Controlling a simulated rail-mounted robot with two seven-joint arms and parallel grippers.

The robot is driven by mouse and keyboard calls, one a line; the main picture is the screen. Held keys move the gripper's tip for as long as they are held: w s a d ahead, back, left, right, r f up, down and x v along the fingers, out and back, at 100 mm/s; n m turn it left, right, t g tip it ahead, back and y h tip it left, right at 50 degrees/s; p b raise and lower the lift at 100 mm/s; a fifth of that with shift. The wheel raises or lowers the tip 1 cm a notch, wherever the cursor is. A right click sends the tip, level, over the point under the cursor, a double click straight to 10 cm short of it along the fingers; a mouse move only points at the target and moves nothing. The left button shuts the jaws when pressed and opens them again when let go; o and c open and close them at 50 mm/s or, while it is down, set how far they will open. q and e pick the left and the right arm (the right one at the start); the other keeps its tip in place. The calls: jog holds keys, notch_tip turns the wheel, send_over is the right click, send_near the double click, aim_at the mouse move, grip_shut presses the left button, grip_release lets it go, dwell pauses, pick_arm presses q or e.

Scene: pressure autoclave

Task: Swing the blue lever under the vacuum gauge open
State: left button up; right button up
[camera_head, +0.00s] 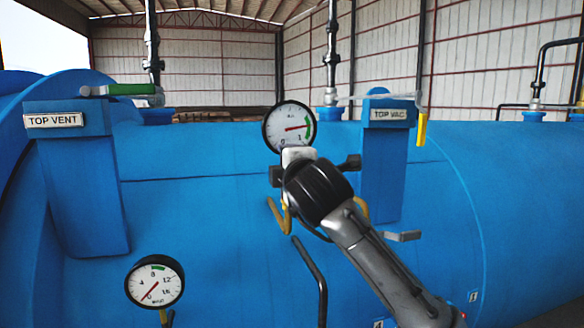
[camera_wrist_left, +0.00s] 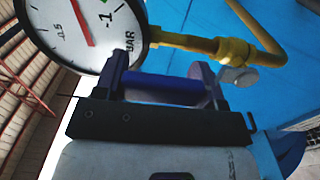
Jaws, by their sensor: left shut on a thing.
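The vacuum gauge (camera_head: 289,126), a round white dial with a red needle, stands in the middle of the head view. It also shows large at the upper left of the left wrist view (camera_wrist_left: 65,28). My left gripper (camera_head: 298,157) is just below the gauge, its arm reaching up from the lower right. In the left wrist view my left gripper (camera_wrist_left: 162,76) is shut on the blue lever (camera_wrist_left: 165,91), which lies across between the two fingers. In the head view the lever and fingertips are hidden behind my wrist. My right gripper is not in view.
Yellow piping (camera_wrist_left: 205,45) runs beside the gauge. The blue TOP VENT post (camera_head: 75,190) stands left and the TOP VAC post (camera_head: 385,165) right, with a yellow-ended lever (camera_head: 422,130). A second gauge (camera_head: 154,282) is at lower left. A dark bent pipe (camera_head: 318,275) stands below my wrist.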

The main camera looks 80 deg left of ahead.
pick_arm(q)
jog(key=shift+s, duration=0.1)
jog(key=o, duration=1)
jog(key=w+d+b, duration=0.1)
jog(key=d+b, duration=0.1)
jog(key=d, duration=1.1)
jog(key=shift+w+d+b, duration=0.2)
jog(key=shift+d+b, duration=0.1)
jog(key=shift+d, duration=0.1)
jog(key=shift+w, duration=0.1)
